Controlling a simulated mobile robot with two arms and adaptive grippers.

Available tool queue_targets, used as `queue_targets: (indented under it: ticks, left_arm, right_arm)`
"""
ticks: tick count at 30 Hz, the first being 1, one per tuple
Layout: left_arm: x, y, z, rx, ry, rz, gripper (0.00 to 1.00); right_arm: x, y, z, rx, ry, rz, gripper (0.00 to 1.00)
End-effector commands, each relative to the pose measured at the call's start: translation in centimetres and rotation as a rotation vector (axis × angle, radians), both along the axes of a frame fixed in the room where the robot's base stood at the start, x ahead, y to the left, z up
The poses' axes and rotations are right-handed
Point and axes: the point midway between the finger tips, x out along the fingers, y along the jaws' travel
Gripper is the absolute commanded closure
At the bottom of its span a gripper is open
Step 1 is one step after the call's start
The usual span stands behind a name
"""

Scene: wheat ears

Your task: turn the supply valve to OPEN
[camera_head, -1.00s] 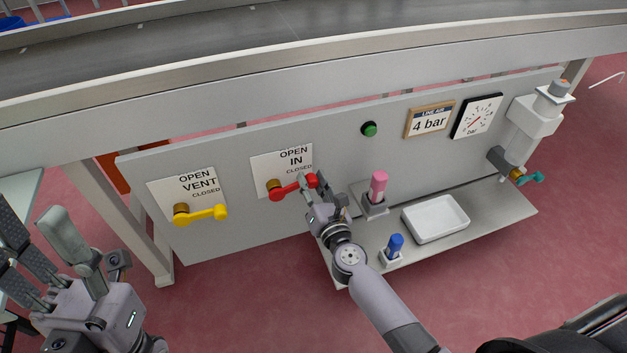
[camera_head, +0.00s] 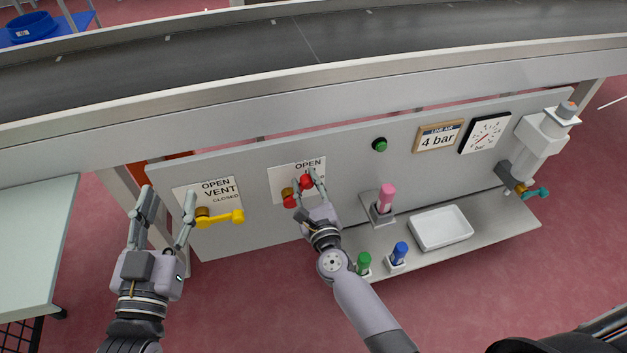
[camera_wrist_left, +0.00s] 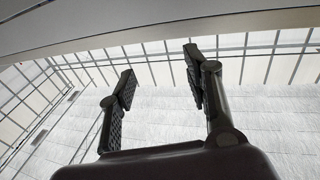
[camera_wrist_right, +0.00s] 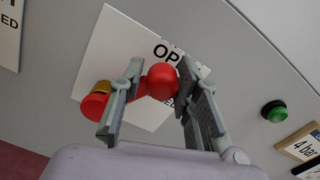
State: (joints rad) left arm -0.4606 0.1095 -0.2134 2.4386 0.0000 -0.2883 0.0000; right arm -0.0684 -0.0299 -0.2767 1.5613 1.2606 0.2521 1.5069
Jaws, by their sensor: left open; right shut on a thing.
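The supply valve's red handle (camera_head: 305,181) is on the grey panel, over the white IN label (camera_head: 283,170). It starts at a brass hub (camera_head: 287,193) and tilts up to the right, its knob just below the word OPEN. My right gripper (camera_head: 306,174) is shut on the handle's knob end. In the right wrist view the red knob (camera_wrist_right: 162,82) sits between the fingers (camera_wrist_right: 160,64), and part of the label is hidden behind them. My left gripper (camera_head: 167,192) is open and empty, left of the yellow vent handle (camera_head: 226,217). The left wrist view shows its spread fingers (camera_wrist_left: 160,68).
A green button (camera_head: 380,145), a 4 bar sign (camera_head: 438,138) and a gauge (camera_head: 485,134) are on the panel further right. Below them a shelf (camera_head: 480,233) holds a white tray (camera_head: 441,243) and pink, blue and green items. A conveyor (camera_head: 340,40) runs behind.

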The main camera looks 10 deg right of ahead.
Motion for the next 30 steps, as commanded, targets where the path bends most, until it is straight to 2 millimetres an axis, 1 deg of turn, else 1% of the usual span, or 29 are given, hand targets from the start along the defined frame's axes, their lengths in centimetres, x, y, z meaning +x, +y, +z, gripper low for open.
queue_targets:
  ticks: [3,6,9,13,18,21,30]
  left_arm:
    - [-0.2,0.5,-2.8,0.042,0.164,0.010,0.54]
    - [-0.7,1.0,-5.1,0.073,0.286,0.018,0.54]
    - [-1.4,1.4,-7.0,0.098,0.387,0.025,0.54]
    - [-2.3,1.9,-8.9,0.122,0.490,0.031,0.54]
    - [-3.3,2.4,-10.4,0.144,0.579,0.036,0.54]
    - [-3.7,2.5,-11.0,0.151,0.613,0.038,0.54]
    - [-4.1,2.7,-11.6,0.158,0.646,0.041,0.54]
  right_arm:
    - [-0.1,0.7,0.4,-0.106,0.002,-0.004,1.00]
    - [-0.1,1.4,0.6,-0.190,-0.002,-0.004,1.00]
    - [-0.2,2.1,0.7,-0.264,-0.004,-0.003,1.00]
    - [-0.2,2.8,0.7,-0.344,-0.007,-0.002,1.00]
    - [-0.2,3.4,0.7,-0.418,-0.010,-0.002,1.00]
    - [-0.2,3.7,0.6,-0.444,-0.011,-0.002,1.00]
    - [-0.2,3.9,0.6,-0.472,-0.012,-0.003,1.00]
